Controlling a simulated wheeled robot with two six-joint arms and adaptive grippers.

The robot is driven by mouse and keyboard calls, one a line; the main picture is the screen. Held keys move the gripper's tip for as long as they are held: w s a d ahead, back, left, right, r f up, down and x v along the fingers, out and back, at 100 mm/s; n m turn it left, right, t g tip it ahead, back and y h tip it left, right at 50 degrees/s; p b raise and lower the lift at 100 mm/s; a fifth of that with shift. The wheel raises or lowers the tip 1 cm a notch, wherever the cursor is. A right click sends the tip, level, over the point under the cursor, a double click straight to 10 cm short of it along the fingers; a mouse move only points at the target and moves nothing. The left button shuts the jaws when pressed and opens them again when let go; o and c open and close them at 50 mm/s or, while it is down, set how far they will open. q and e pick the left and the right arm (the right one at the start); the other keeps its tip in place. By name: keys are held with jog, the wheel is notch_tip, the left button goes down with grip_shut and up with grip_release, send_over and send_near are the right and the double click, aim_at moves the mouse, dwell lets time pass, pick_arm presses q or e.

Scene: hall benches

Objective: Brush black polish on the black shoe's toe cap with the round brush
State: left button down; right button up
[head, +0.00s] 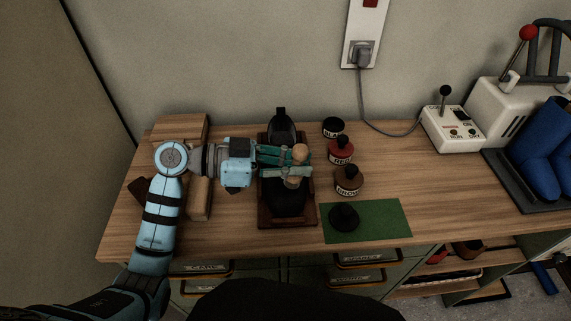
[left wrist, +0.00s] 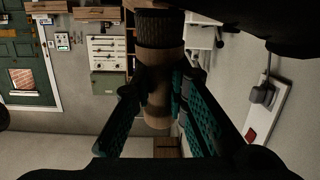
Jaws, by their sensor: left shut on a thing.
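My left gripper (head: 286,163) is shut on the round brush, whose pale wooden handle (head: 300,152) stands up between its fingers. In the left wrist view the brush's handle (left wrist: 158,110) sits between the fingers, with dark bristles (left wrist: 160,28) at its end. The black shoe (head: 287,200) rests on a dark red-brown wooden stand (head: 305,222). The gripper and brush are over the shoe and hide its middle. I cannot tell whether the bristles touch the shoe. A jar of black polish (head: 333,127) stands at the back, right of the shoe. My right gripper is not in view.
Red (head: 341,150) and brown (head: 348,180) jars stand right of the shoe. A black round object (head: 343,217) lies on a green mat (head: 385,222). A wooden block (head: 199,200) is left of the stand. A white switch box (head: 453,128) and blue boots (head: 545,150) are at right.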

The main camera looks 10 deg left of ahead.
pick_arm(q)
jog(key=shift+x, duration=1.15)
jog(key=shift+f+b+v, duration=0.2)
jog(key=shift+b+v, duration=0.4)
jog(key=shift+v, duration=0.7)
jog(key=shift+f+b+v, duration=0.15)
jog(key=shift+b+v, duration=0.1)
jog(key=shift+v, duration=0.6)
jog(key=shift+f+b+v, duration=0.15)
jog(key=shift+b+v, duration=0.05)
jog(key=shift+v, duration=0.7)
jog(key=shift+a+r, duration=0.15)
jog(key=shift+a, duration=0.15)
jog(key=shift+d, duration=0.1)
jog(key=shift+r, duration=0.3)
jog(key=r+p, duration=0.1)
jog(key=s+r+p, duration=0.1)
jog(key=r+p, duration=0.2)
jog(key=r, duration=0.1)
jog(key=shift+s+d+r+p, duration=0.15)
jog(key=shift+s+d+p, duration=0.05)
jog(key=shift+s+p, duration=0.1)
